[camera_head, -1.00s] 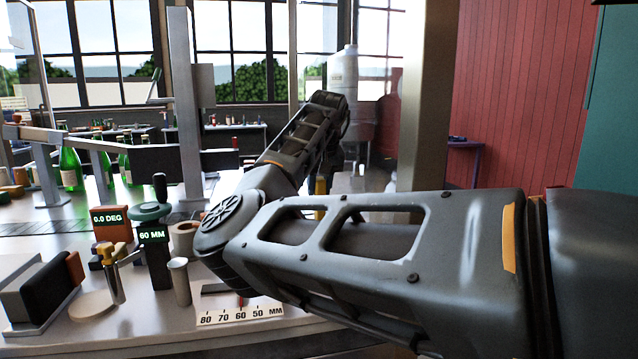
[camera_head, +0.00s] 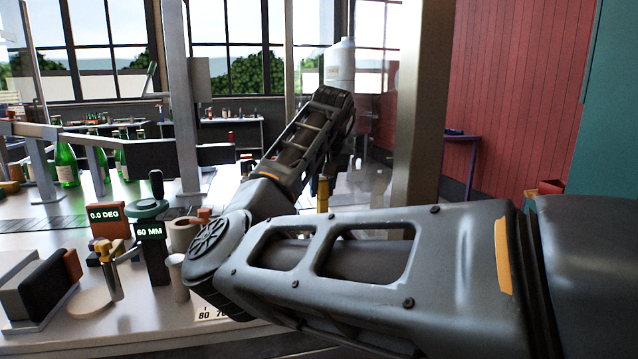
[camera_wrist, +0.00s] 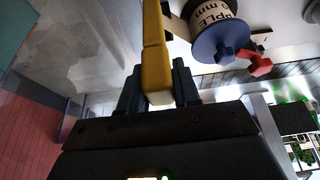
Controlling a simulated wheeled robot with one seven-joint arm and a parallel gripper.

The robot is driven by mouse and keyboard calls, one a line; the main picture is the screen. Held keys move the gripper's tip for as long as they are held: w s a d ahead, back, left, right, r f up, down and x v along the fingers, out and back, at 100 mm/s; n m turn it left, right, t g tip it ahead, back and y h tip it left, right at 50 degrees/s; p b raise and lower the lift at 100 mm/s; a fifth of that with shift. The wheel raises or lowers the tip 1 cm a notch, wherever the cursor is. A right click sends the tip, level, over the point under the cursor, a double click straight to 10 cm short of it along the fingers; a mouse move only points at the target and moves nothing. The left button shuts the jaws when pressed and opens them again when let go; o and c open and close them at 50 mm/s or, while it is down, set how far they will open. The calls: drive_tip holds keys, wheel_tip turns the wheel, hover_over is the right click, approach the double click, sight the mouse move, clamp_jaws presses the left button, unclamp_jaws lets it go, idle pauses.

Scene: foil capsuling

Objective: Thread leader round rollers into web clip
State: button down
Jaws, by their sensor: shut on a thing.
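In the wrist view my gripper (camera_wrist: 157,88) has its two dark fingers closed on the sides of a yellow bar-shaped piece (camera_wrist: 154,50). A yellow piece (camera_head: 322,195) also shows below my wrist in the head view, where the fingers are hidden. Beside the bar in the wrist view is a blue-flanged spool (camera_wrist: 220,35) with a pale printed band and a red star knob (camera_wrist: 258,64). A pale strip (camera_wrist: 178,27) lies between bar and spool; I cannot tell whether it joins them. The rollers and web clip cannot be made out for certain.
On the bench stand a "60 MM" post (camera_head: 152,255), a "0.0 DEG" block (camera_head: 105,215), a short metal cylinder (camera_head: 177,277) and a dark block (camera_head: 48,285). Green bottles (camera_head: 66,165) stand at the back left. A tall post (camera_head: 420,110) rises right of my wrist.

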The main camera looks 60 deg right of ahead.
drive_tip(key=s+a+p, duration=0.2)
drive_tip(key=s+a, duration=0.3)
drive_tip(key=shift+s, duration=0.35)
idle(0.6)
drive_tip(key=shift+s+a, duration=0.1)
drive_tip(key=shift+a, duration=0.05)
drive_tip(key=s+a+p, duration=0.4)
drive_tip(key=s+a, duration=0.3)
drive_tip(key=shift+a, duration=0.3)
idle(0.9)
